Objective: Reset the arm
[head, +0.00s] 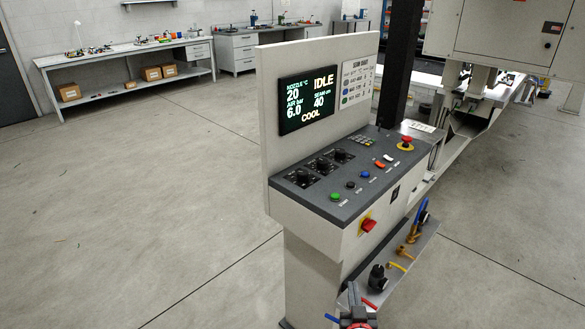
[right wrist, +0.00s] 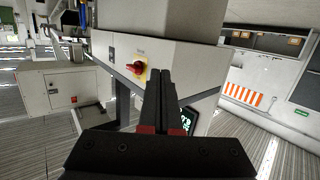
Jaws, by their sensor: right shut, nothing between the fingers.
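The control console (head: 340,212) stands right of centre in the head view. Its screen (head: 307,101) reads IDLE, nozzle 20, air 6.0, seam 40 and COOL. The sloped panel carries a green button (head: 335,196), a black button (head: 350,185), a blue button (head: 365,175), an orange and a white switch, and a red emergency stop (head: 406,143); small labels are unreadable. A red rotary switch (head: 368,225) is on the front, also in the right wrist view (right wrist: 137,68). My left gripper is out of view.
A lower shelf (head: 417,247) with valves and coloured levers juts from the console front. A dark post (head: 399,60) and the large white machine (head: 515,40) stand behind at right. Workbenches (head: 130,50) line the back wall. The floor at left is clear.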

